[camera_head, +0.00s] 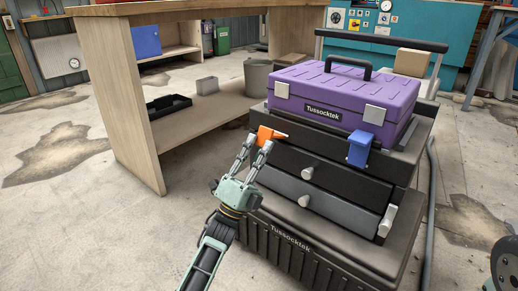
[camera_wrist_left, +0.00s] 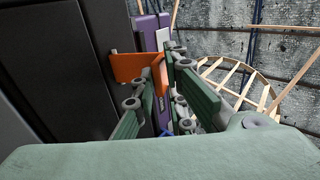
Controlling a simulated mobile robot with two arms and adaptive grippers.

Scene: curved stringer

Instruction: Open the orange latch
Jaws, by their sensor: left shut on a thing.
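The orange latch (camera_head: 270,133) is on the upper left of the dark drawer unit (camera_head: 300,165), just below the purple toolbox. It also shows in the left wrist view (camera_wrist_left: 128,67), flat against the dark face, with its end between the finger pads. My left gripper (camera_head: 258,143) reaches up from below and is shut on the orange latch; in the left wrist view its green fingers (camera_wrist_left: 165,82) stand on both sides of the latch. The fingers hide part of the latch. My right gripper is not in view.
A purple toolbox (camera_head: 335,95) sits on the drawer unit, with a blue latch (camera_head: 359,148) at its right. A wooden workbench (camera_head: 125,100) stands to the left, with a grey bin (camera_head: 258,77) behind. The concrete floor (camera_head: 80,215) at left is clear.

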